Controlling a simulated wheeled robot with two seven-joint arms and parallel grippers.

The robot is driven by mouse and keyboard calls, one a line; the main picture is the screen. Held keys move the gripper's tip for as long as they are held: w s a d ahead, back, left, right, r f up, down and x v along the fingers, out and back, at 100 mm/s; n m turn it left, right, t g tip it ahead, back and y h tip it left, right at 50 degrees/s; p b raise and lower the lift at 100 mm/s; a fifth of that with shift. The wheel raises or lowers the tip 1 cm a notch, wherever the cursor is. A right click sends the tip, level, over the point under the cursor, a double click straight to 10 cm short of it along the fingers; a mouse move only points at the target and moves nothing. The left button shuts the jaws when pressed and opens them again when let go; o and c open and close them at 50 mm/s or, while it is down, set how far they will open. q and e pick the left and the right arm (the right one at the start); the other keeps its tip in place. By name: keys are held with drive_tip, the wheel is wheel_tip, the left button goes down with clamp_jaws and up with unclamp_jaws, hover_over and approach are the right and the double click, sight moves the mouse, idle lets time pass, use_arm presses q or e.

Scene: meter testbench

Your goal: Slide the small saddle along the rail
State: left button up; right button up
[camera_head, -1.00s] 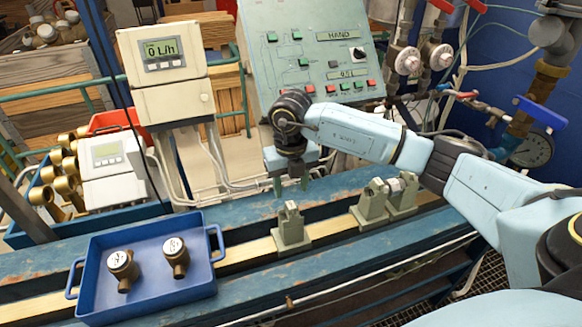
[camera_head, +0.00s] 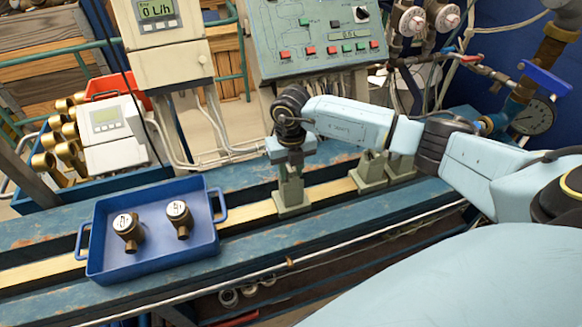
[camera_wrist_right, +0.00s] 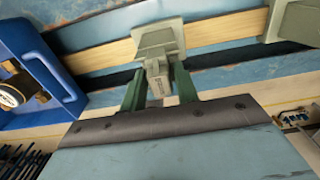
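A small grey-green saddle (camera_head: 291,200) sits upright on the pale rail (camera_head: 249,212), right of the blue tray. My right gripper (camera_head: 289,165) is lowered over it from above. In the right wrist view, the saddle (camera_wrist_right: 156,42) has its upright between the two green fingers of my right gripper (camera_wrist_right: 159,88), one on each side. The fingers are very close to the upright, but whether they press on it is unclear. Two more saddles (camera_head: 369,173) (camera_head: 401,167) stand together on the rail to the right. My left gripper is not in view.
The blue tray (camera_head: 152,262) with two brass meters (camera_head: 128,230) (camera_head: 179,217) sits across the rail to the left. The rail is bare between tray and held-over saddle, and between that saddle and the right pair. A control panel (camera_head: 315,40) stands behind.

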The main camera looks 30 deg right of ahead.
clamp_jaws()
drive_tip(key=s+d+b, duration=0.1)
drive_tip(key=s+d, duration=0.1)
drive_tip(key=d, duration=0.8)
drive_tip(key=shift+s+d+b, duration=0.25)
drive_tip(key=shift+d+b, duration=0.05)
drive_tip(key=shift+o, duration=2.1)
unclamp_jaws()
drive_tip(key=shift+r, duration=0.1)
